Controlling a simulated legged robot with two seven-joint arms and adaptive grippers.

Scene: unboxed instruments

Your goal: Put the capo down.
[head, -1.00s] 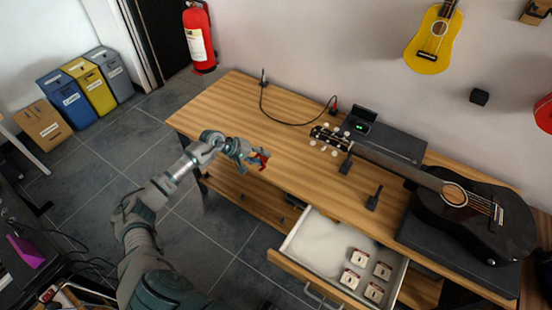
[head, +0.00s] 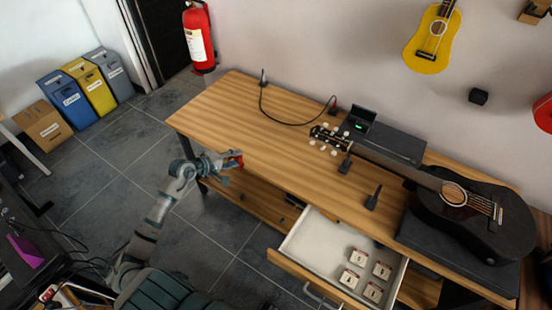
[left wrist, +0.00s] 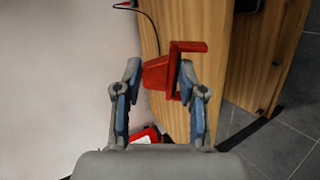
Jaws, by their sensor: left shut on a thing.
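The red capo (head: 237,160) is in my left gripper (head: 226,163), at the front left edge of the wooden workbench (head: 225,120) in the head view. In the left wrist view the capo (left wrist: 162,72) sits between the two fingertips of my left gripper (left wrist: 158,80), with its hooked end standing out to the right. The left gripper is shut on it. I cannot tell how high the capo is above the bench. My right gripper is not in view.
A black guitar (head: 470,210) lies on the bench's right side, its neck on a support. An open drawer (head: 318,240) holds several small white boxes. A black cable (head: 285,122) lies at the back. The bench's left part is largely clear.

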